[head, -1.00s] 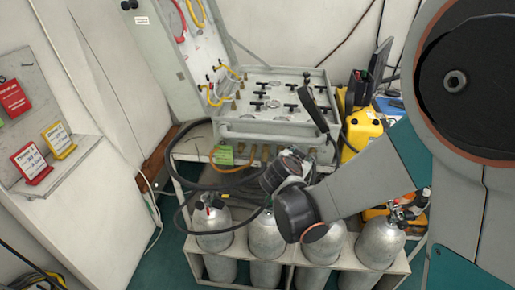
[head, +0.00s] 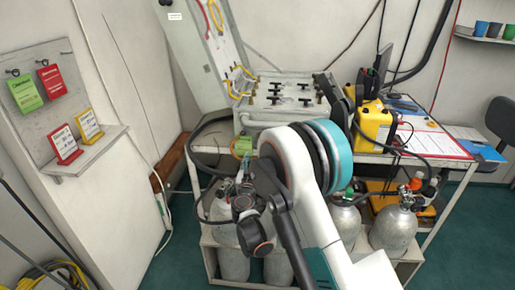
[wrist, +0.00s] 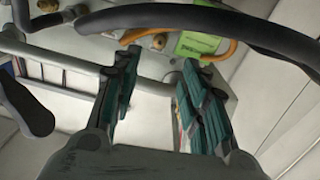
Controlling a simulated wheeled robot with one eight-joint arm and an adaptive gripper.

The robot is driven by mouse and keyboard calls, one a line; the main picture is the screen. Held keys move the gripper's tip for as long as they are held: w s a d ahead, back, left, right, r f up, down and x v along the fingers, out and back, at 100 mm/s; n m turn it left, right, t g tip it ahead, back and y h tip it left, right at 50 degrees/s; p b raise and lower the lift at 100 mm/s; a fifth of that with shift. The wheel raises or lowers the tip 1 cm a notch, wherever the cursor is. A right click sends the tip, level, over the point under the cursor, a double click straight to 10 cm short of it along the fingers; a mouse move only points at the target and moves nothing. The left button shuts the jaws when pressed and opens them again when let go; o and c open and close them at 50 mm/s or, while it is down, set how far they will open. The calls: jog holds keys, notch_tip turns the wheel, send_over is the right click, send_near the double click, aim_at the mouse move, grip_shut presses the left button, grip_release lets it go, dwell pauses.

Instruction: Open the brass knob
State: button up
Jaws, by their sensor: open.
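In the wrist view, a brass knob or fitting (wrist: 158,41) shows on the pale front below the black hose, beyond my fingertips. Another brass piece (wrist: 47,5) shows at the top left edge. I cannot tell which one is the task's brass knob. My gripper (wrist: 160,67) is open, with nothing between its teal fingers, and apart from the brass pieces. In the head view, the air panel (head: 272,116) stands on the bench, and my arm hides much of the front below it.
Silver cylinders (head: 394,232) stand under the bench. A yellow case (head: 373,122) sits right of the panel.

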jog(key=w+b, duration=0.3)
jog(key=w, duration=0.9)
jog(key=shift+d, duration=0.3)
jog(key=shift+w, duration=0.1)
grip_shut()
